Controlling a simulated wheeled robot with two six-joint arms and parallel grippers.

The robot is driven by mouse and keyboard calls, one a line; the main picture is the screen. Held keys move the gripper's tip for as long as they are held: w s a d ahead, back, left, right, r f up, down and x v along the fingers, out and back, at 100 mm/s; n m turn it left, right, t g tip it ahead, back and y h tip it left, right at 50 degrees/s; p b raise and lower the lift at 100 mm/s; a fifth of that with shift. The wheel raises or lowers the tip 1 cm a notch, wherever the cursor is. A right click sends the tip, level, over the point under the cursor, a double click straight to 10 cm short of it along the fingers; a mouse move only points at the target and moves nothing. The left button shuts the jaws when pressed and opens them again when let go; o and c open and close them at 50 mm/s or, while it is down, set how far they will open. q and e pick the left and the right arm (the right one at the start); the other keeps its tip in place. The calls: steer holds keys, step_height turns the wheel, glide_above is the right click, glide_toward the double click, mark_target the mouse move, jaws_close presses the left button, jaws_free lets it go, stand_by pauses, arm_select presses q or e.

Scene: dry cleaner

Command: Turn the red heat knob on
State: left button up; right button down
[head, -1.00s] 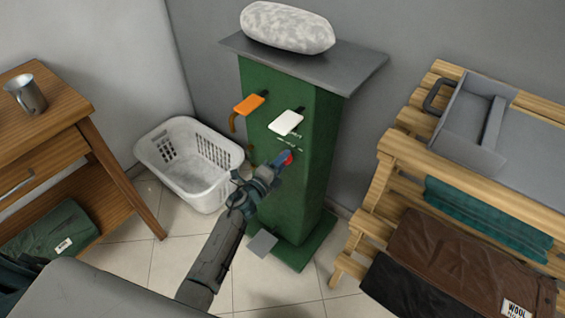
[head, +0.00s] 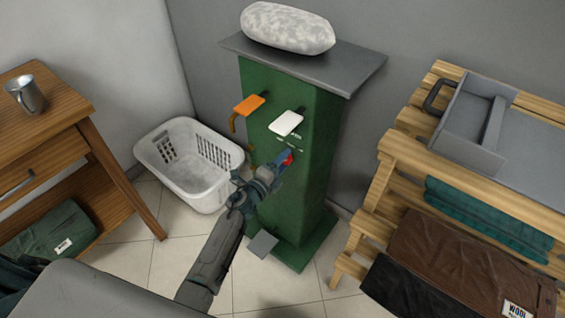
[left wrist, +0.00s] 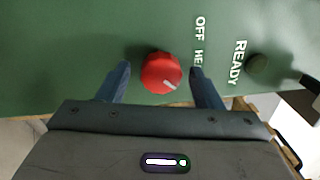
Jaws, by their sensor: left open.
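The red heat knob (left wrist: 160,73) sits on the green panel of the press cabinet (head: 280,205). In the left wrist view its white pointer mark points down and to the right in the picture. The words OFF and READY and part of a word starting HE show beside it. My left gripper (left wrist: 160,82) is open, with one blue finger on each side of the knob; I cannot tell whether either finger touches it. In the head view the left gripper (head: 286,160) covers most of the knob, and a bit of red shows at the fingertips. My right gripper is not in view.
An orange lever (head: 249,104) and a white lever (head: 286,123) stick out above the knob. A white laundry basket (head: 190,190) stands left of the cabinet. A dark round button or lamp (left wrist: 257,66) is near READY. A wooden rack (head: 400,150) stands at right.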

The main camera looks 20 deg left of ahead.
arm_select(q)
steer(key=v, duration=1)
steer(key=shift+s+b, duration=0.35)
steer(key=shift+b, duration=0.05)
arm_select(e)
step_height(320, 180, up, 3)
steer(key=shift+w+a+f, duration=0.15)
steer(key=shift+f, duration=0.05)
arm_select(q)
steer(key=shift+a+f, duration=0.15)
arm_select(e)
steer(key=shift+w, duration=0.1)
